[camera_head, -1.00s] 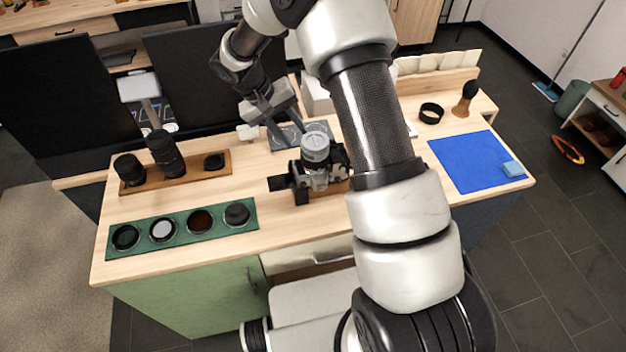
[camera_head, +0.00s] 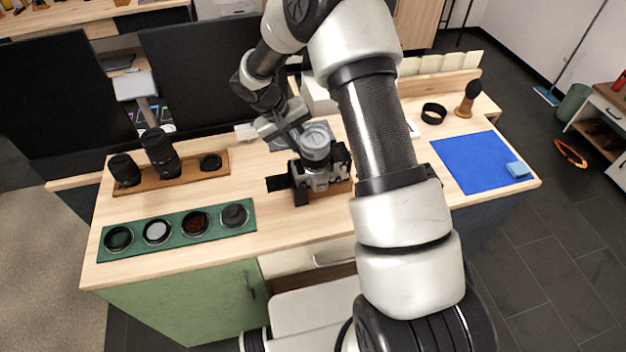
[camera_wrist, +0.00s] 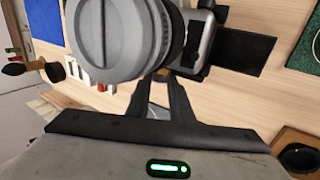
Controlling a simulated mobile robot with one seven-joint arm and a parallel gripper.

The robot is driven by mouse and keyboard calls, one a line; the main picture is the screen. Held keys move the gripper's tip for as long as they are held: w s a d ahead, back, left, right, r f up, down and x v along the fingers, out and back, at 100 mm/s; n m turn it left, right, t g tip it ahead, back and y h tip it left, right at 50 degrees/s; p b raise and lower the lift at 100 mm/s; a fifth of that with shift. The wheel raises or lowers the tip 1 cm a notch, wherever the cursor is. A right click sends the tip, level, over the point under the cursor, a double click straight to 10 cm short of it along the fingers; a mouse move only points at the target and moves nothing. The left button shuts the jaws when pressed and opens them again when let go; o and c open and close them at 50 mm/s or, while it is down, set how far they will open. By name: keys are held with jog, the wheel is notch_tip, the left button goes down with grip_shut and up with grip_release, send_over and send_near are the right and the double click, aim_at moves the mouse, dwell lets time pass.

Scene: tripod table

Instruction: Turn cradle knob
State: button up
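The camera (camera_head: 318,174) sits in a black cradle (camera_head: 298,186) on a small wooden base, its grey-capped lens (camera_head: 316,141) pointing up. In the wrist view the round grey cap (camera_wrist: 108,38) fills the upper left, with the camera body (camera_wrist: 196,45) behind it. I cannot clearly make out the cradle knob. My gripper (camera_head: 304,146) is at the far left side of the camera, close to the lens. In the wrist view its two dark fingers (camera_wrist: 163,80) reach toward the camera's side; their tips lie close together and partly behind the lens, so contact is unclear.
A wooden tray (camera_head: 190,180) with lenses and a green tray (camera_head: 178,228) with several round filters lie left. A blue mat (camera_head: 470,160) with a blue block (camera_head: 517,169) lies right. The front middle tabletop is clear.

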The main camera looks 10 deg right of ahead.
jog(key=shift+c, duration=0.7)
jog(key=shift+d+r+y+p, duration=0.1)
jog(key=shift+d+y+p, duration=0.15)
jog(key=shift+y+p, duration=0.85)
jog(key=shift+d+r+y+p, duration=0.1)
jog(key=shift+y+p, duration=0.2)
jog(key=shift+y, duration=0.1)
jog(key=shift+d+y+p, duration=0.1)
jog(key=shift+y+p, duration=0.6)
jog(key=shift+y, duration=0.3)
